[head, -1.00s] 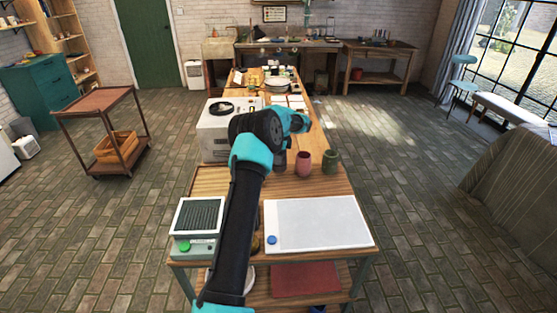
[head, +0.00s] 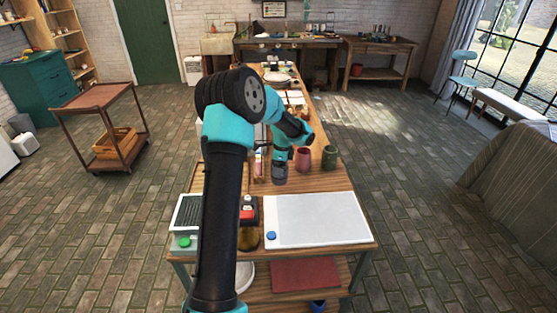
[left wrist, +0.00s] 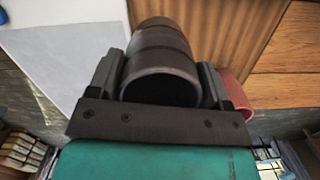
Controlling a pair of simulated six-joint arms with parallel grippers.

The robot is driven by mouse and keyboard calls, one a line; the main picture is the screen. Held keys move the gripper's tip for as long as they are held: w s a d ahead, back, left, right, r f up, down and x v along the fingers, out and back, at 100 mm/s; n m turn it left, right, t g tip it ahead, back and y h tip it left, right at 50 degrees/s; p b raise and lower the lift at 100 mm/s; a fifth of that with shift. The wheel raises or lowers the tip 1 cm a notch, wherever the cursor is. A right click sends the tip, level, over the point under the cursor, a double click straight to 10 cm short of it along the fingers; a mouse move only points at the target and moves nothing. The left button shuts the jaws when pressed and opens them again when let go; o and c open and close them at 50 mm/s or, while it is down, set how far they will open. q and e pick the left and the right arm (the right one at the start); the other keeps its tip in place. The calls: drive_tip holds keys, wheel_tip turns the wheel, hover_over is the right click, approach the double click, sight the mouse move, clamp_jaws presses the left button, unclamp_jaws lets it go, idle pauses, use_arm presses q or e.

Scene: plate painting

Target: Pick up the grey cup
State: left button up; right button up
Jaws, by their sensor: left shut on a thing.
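The grey cup (head: 279,174) is in front of the other cups, over the wooden table, in the head view. My left gripper (head: 280,157) comes down on it from above. In the left wrist view the dark grey cup (left wrist: 162,55) sits between the two fingers of my left gripper (left wrist: 160,80), one on each side, and the gripper is shut on it. The cup's round opening faces the wrist camera. I cannot tell whether its base touches the table. My right gripper is not in view.
A pink cup (head: 303,158) and a green cup (head: 330,158) stand just to the right, the pink one closer. A white board (head: 318,220) with a blue knob lies in front. A small red-and-black item (head: 249,209) is at the left, beside my arm.

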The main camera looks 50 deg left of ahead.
use_arm(q)
drive_tip(key=shift+s+d+r, duration=0.15)
drive_tip(key=shift+s+d, duration=0.8)
drive_tip(key=shift+d, duration=0.1)
drive_tip(key=shift+d, duration=0.1)
